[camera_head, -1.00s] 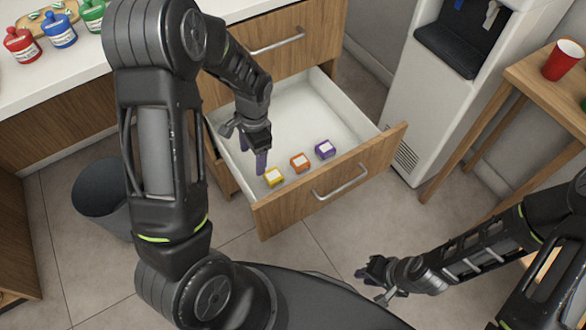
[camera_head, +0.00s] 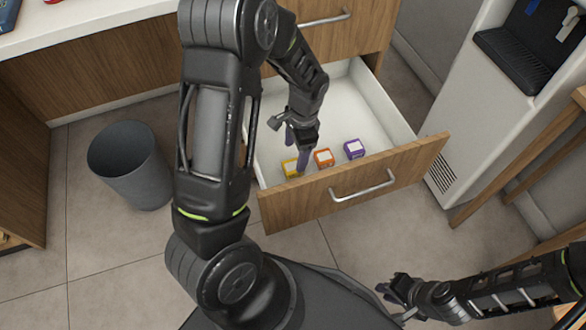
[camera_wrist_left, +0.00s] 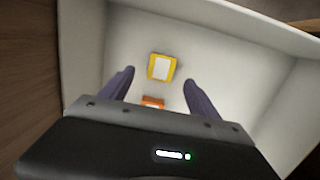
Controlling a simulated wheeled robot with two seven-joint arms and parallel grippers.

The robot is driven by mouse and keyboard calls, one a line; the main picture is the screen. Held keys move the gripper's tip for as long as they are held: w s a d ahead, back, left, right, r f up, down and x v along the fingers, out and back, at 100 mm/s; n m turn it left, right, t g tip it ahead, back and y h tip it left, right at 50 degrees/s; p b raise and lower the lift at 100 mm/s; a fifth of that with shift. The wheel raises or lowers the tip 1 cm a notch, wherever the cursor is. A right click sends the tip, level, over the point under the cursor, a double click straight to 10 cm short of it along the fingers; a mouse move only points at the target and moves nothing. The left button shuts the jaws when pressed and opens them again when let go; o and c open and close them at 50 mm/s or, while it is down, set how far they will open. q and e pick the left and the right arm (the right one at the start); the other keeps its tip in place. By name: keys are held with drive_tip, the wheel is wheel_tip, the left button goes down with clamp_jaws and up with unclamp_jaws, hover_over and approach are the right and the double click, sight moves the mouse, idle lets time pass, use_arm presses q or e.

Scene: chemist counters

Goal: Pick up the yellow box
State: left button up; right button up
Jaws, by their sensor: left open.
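The yellow box (camera_head: 291,168) with a white label lies on the floor of the open drawer (camera_head: 352,100), near its front panel. My left gripper (camera_head: 297,150) is inside the drawer, pointing down, open and empty. One finger appears beside the yellow box, on the side of the orange box. In the left wrist view the yellow box (camera_wrist_left: 162,67) appears just beyond and between the spread fingertips (camera_wrist_left: 159,78). I cannot tell the height of the fingertips above it. My right gripper (camera_head: 398,294) is low at the right, away from the drawer; its jaw opening is unclear.
An orange box (camera_head: 324,157) and a purple box (camera_head: 354,149) lie in a row to the right of the yellow one. The wooden drawer front (camera_head: 400,170) stands close by. A grey bin (camera_head: 130,165) is at the left, a water dispenser (camera_head: 470,100) at the right.

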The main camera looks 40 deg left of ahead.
sight(292, 166)
use_arm(q)
drive_tip(key=shift+s+a+f+b, duration=0.1)
drive_tip(key=shift+f+b, duration=0.25)
drive_tip(key=shift+f, duration=0.9)
drive_tip(key=shift+f, duration=0.1)
drive_tip(key=f, duration=0.1)
drive_tip(key=f+b, duration=0.1)
drive_tip(key=f, duration=0.1)
drive_tip(key=f+b, duration=0.1)
drive_tip(key=f, duration=0.1)
drive_tip(key=shift+s+a, duration=0.15)
drive_tip(key=shift+a, duration=0.1)
drive_tip(key=shift+c, duration=0.3)
drive_tip(key=c, duration=1.4)
drive_tip(key=shift+c, duration=0.2)
wheel_tip(292, 166, up, 10)
drive_tip(key=p, duration=0.3)
